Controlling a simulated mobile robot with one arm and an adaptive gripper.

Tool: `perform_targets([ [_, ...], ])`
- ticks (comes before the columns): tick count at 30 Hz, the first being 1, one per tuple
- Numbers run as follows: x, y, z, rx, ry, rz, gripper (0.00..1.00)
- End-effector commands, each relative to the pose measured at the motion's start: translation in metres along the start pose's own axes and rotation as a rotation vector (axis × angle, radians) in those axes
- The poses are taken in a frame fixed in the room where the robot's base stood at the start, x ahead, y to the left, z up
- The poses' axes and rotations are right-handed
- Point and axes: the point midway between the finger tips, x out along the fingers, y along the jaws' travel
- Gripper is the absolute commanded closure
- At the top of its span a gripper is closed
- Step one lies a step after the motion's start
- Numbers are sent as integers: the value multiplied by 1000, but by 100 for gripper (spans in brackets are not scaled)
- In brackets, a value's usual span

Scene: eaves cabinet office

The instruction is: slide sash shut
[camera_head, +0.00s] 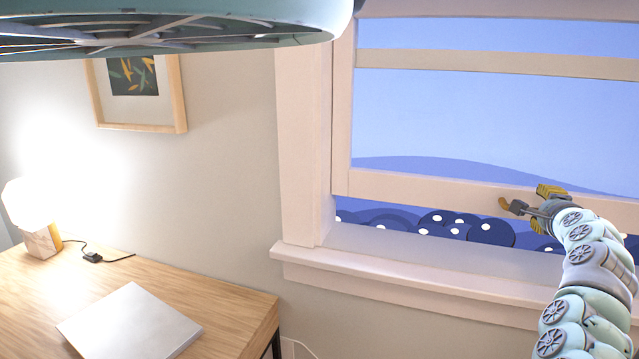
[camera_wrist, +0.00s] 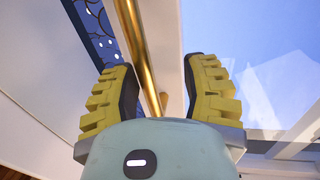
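The window sash (camera_head: 420,190) has a pale wooden frame and is raised a little. An open gap under its bottom rail shows dark blue shapes outside, above the sill (camera_head: 400,270). A brass bar (camera_wrist: 138,45) runs between my fingers in the wrist view; a small brass end (camera_head: 504,203) shows at the bottom rail in the head view. My gripper (camera_head: 535,200) is at the bottom rail, on the right side of the picture. In the wrist view my gripper (camera_wrist: 160,68) is open, its yellow fingers apart on either side of the bar. Contact cannot be told.
A wooden desk (camera_head: 230,302) stands at left with a closed silver laptop (camera_head: 130,322) and a lit lamp (camera_head: 38,225). A framed picture (camera_head: 180,95) hangs on the wall. A large pale-green rounded object (camera_head: 200,15) fills the top left.

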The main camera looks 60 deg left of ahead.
Motion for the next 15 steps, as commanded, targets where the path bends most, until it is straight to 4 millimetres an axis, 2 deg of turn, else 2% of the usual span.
perform_targets([
  [15, -42, 5, 1, 1, -1, 7, 54],
])
